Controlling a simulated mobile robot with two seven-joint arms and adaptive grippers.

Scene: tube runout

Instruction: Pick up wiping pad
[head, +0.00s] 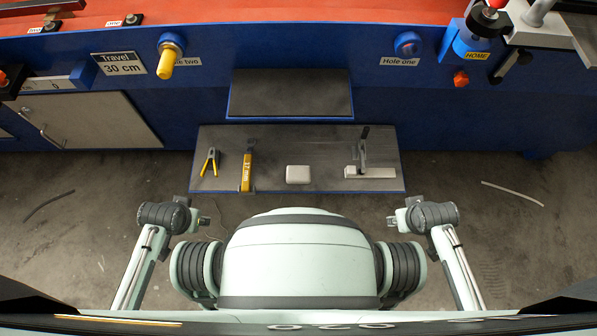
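The wiping pad (298,174) looks like a small whitish block with rounded corners. It lies flat near the front middle of the low dark shelf (325,148) in the head view. My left gripper (205,221) is at the end of the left arm, in front of the shelf's left front corner and apart from the pad. My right gripper (391,221) is in front of the shelf's right front corner, also apart from the pad. Both grippers are small and partly hidden by my arms, so their finger openings do not show clearly.
On the shelf, yellow-handled pliers (210,163) and a yellow 17 mm tool (246,171) lie left of the pad. A pale block with a dark upright handle (363,160) stands right of it. A smaller dark step (290,93) is behind. The blue bench (300,55) rises beyond.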

